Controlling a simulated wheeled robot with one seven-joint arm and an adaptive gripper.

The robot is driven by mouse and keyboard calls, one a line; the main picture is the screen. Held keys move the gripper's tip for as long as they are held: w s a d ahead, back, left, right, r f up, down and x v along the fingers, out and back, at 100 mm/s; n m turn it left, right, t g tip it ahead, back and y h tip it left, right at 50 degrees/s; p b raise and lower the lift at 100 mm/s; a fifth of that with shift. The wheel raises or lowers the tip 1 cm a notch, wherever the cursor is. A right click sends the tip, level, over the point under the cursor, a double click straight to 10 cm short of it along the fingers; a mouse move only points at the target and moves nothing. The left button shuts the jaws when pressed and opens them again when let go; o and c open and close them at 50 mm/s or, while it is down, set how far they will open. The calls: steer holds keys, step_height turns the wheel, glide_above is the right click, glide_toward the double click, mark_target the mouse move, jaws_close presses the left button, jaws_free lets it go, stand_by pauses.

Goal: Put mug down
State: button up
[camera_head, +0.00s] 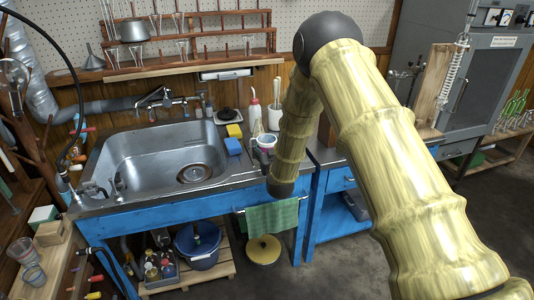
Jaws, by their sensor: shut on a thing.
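A pale mug (266,142) shows at the right end of the sink counter, just left of my arm's lower link. My gripper (259,158) is small and mostly hidden there, with dark parts showing just below the mug. It is shut on the mug. The fingertips' exact grip and the mug's base are hidden, so I cannot tell whether the mug touches the counter.
The steel sink (165,160) lies left. A yellow sponge (234,131) and a blue sponge (233,146) lie on its right ledge. A white squeeze bottle (254,112) and a brush holder (275,118) stand behind the mug. A green towel (271,217) hangs below.

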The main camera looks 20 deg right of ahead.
steer(key=shift+f, duration=1.35)
steer(key=shift+f, duration=0.15)
steer(key=o, duration=1.2)
steer(key=shift+o, duration=0.2)
